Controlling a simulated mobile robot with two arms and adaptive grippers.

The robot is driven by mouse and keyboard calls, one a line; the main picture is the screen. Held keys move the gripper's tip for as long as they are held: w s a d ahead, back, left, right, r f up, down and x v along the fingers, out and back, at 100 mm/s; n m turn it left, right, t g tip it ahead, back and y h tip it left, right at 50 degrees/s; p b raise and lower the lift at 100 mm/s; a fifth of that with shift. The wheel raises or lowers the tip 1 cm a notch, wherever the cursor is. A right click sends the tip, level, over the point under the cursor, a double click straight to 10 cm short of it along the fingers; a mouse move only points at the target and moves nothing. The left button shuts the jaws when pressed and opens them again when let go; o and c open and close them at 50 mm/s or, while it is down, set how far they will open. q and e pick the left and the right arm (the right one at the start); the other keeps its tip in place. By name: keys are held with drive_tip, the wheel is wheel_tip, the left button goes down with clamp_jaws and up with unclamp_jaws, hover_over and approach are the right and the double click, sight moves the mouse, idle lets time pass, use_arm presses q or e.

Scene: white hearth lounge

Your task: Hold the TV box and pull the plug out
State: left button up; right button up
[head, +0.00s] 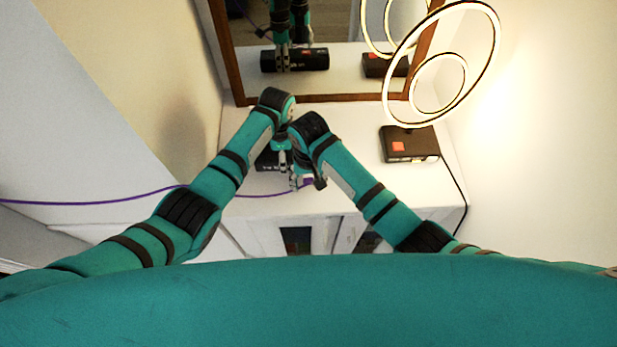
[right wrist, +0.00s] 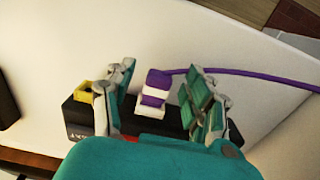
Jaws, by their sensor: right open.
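The black TV box (head: 268,160) lies on the white cabinet top, mostly hidden under my arms in the head view. In the right wrist view the box (right wrist: 80,118) shows a yellow socket (right wrist: 83,91) and a white and purple plug (right wrist: 154,88) at its edge, with a purple cable (right wrist: 255,73). My right gripper (right wrist: 161,75) is open, its fingers on either side of the plug with gaps visible. My left gripper (head: 283,152) is down at the box; its fingers are partly hidden, so its grip is unclear.
A ring lamp with a black base (head: 410,146) stands to the right on the white cabinet (head: 350,135). A brown-framed mirror (head: 330,98) behind reflects the box and my arm. The purple cable (head: 90,203) runs off left. The top between box and lamp is clear.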

clamp_jaws()
drive_tip(key=shift+s, duration=0.2)
idle(0.3)
drive_tip(key=shift+s, duration=2.1)
use_arm(q)
drive_tip(key=o, duration=1.8)
drive_tip(key=shift+c, duration=0.2)
